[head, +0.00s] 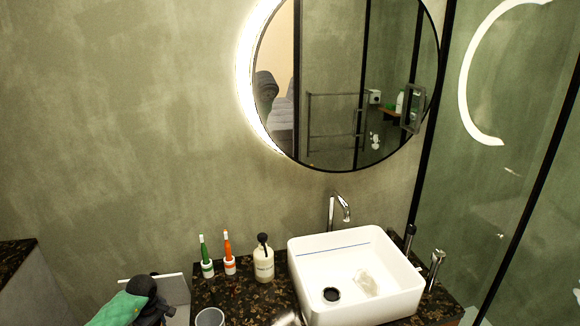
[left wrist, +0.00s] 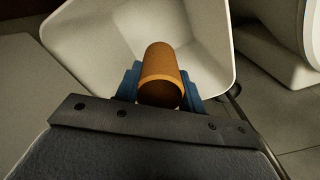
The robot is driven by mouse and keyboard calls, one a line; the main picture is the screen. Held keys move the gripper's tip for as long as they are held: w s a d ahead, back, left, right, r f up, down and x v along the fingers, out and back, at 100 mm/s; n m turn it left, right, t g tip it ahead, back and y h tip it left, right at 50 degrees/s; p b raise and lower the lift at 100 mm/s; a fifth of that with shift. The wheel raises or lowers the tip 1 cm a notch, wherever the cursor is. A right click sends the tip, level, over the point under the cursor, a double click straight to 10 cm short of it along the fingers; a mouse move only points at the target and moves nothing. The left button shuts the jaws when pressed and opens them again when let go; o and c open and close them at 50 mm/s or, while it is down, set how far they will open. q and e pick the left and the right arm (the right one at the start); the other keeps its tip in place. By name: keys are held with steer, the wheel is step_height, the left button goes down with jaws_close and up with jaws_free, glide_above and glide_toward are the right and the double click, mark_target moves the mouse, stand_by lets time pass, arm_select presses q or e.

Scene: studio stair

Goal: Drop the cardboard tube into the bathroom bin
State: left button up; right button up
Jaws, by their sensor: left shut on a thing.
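The cardboard tube (left wrist: 160,72) is a short orange-brown cylinder with its open end towards the left wrist camera. My left gripper (left wrist: 158,84) is shut on it, with a blue finger on each side. In the left wrist view the tube is over the open mouth of a white bin (left wrist: 84,36), whose pale inside shows behind the tube. The tube's exact height over the bin is hard to tell. My right gripper is not in view.
A dark speckled counter (head: 235,297) carries toothbrush holders (head: 229,265), a soap bottle (head: 263,263), a grey cup (head: 210,318) and a white basin (head: 352,298). In the left wrist view, a rounded white fixture (left wrist: 275,45) stands right of the bin.

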arm_select(q)
steer(key=o, duration=1)
